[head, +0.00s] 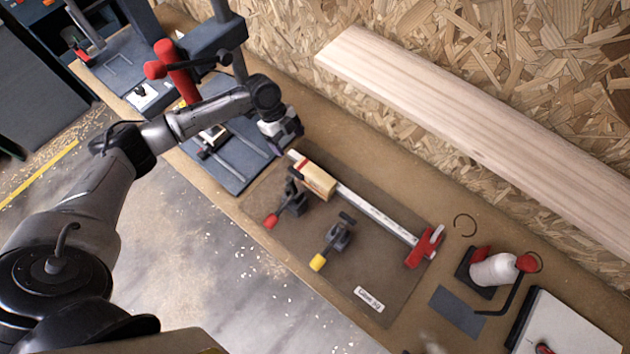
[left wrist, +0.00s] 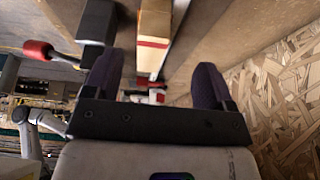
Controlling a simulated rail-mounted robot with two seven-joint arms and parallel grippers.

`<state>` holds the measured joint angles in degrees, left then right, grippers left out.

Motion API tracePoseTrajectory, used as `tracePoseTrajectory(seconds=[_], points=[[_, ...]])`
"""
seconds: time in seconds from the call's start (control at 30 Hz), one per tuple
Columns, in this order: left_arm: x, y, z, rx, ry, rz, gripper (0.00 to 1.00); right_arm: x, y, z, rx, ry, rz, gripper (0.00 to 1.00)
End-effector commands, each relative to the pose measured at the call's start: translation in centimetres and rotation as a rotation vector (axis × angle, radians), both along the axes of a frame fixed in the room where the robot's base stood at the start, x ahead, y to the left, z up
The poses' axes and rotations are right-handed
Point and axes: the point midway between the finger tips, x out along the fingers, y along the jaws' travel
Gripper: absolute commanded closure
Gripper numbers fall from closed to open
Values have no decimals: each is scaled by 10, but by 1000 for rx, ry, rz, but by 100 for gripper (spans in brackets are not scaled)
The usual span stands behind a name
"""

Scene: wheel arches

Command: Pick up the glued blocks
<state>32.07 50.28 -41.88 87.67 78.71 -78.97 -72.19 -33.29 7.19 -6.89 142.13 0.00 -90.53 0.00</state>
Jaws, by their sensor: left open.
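The glued blocks (head: 317,181) are a pale wooden piece with a reddish band, lying on the brown mat (head: 330,270) beside a long bar clamp (head: 375,212). My left gripper (head: 286,141) is open and empty, up and left of the blocks in the head view, apart from them. In the left wrist view the blocks (left wrist: 153,40) show ahead, in line with the gap between the dark fingers of my left gripper (left wrist: 158,66). The red-ended bar clamp lies close along one side of the blocks. My right gripper is not in view.
A red-handled toggle clamp (head: 288,202) stands close to the blocks, with a yellow-handled one (head: 336,236) nearer the bench's front edge. A drill press with a red handle (head: 178,73) stands left. A glue bottle (head: 492,268) and grey sheet (head: 457,311) lie right. A long plank (head: 480,140) lies behind.

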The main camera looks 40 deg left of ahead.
Motion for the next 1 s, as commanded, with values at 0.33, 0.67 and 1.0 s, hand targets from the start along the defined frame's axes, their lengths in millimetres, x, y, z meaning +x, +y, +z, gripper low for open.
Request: tracePoseTrajectory(seconds=[0.33, 0.67, 1.0], points=[[-2, -22, -51, -1, 2, -1, 22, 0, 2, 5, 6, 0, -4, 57], [-4, -28, -68, -1, 3, 0, 22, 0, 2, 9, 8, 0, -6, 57], [-9, -40, -106, -1, 1, 0, 22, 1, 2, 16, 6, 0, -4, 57]])
